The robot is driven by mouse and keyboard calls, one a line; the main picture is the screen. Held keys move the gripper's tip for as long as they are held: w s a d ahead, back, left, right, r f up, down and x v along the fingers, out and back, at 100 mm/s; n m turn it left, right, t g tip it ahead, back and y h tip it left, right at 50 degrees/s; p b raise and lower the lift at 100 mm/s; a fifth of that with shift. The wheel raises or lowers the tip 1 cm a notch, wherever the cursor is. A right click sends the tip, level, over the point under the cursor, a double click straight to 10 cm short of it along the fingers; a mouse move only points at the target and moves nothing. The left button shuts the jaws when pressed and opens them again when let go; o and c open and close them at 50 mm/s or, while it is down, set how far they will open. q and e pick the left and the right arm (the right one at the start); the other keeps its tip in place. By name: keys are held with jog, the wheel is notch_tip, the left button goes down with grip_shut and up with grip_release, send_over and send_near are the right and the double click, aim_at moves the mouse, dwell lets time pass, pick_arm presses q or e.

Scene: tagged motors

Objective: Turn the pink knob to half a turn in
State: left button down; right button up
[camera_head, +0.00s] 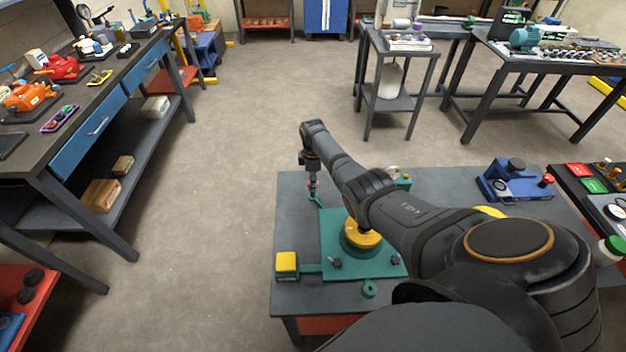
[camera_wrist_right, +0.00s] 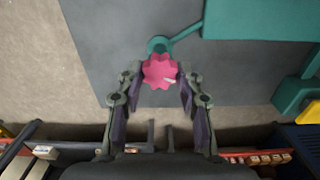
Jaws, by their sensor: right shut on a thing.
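The pink knob (camera_wrist_right: 160,71) has a lobed rim and a small pale mark on its right side. In the right wrist view it sits between the fingertips of my right gripper (camera_wrist_right: 158,80), which is shut on it from both sides. A green ring (camera_wrist_right: 158,46) on an arm of the green fixture (camera_head: 335,225) shows just beyond the knob. My left gripper is not in view.
The grey table (camera_head: 300,215) also bears a yellow block (camera_head: 286,262), a yellow-topped round part (camera_head: 362,236) on the fixture, and a blue device (camera_head: 515,182) at the right. Open floor lies left of the table.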

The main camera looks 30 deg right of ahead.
jog(key=m, duration=0.3)
jog(key=shift+m, duration=0.4)
jog(key=m+p, duration=0.1)
jog(key=m, duration=0.2)
jog(key=shift+m, duration=0.3)
jog(key=m, duration=0.3)
jog(key=shift+m, duration=0.3)
jog(key=m, duration=0.4)
jog(key=shift+m+p, duration=0.3)
jog(key=m, duration=0.3)
jog(key=shift+m, duration=0.3)
jog(key=m, duration=0.8)
jog(key=shift+p, duration=0.3)
jog(key=shift+m, duration=1.9)
